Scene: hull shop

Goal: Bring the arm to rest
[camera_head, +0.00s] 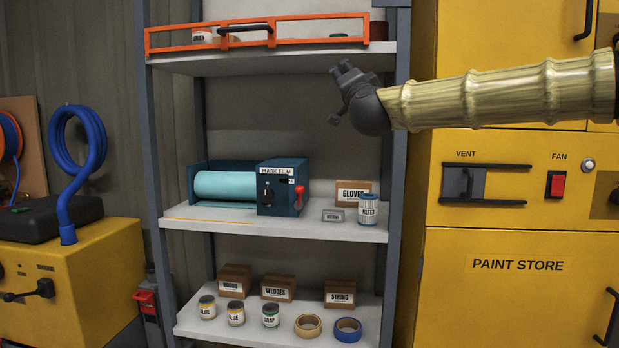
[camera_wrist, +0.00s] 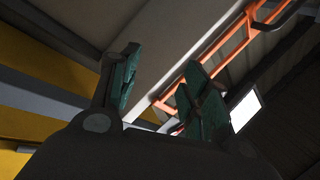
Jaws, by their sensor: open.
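My gripper (camera_head: 345,72) is at the end of my brass-coloured arm, which reaches in from the right in the head view. It is in front of the upper right part of the shelf unit, just below the top shelf's edge. In the wrist view my gripper (camera_wrist: 160,90) shows two green-padded fingers spread apart with nothing between them. An orange rail (camera_wrist: 215,55) and the underside of a shelf show beyond the fingers; the gripper appears apart from them.
The shelf unit (camera_head: 270,226) holds a mask film dispenser (camera_head: 283,187), boxes, cans and tape rolls. A yellow paint store cabinet (camera_head: 520,300) stands at right, behind my arm. A yellow machine (camera_head: 85,290) with a blue hose (camera_head: 92,150) stands at left.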

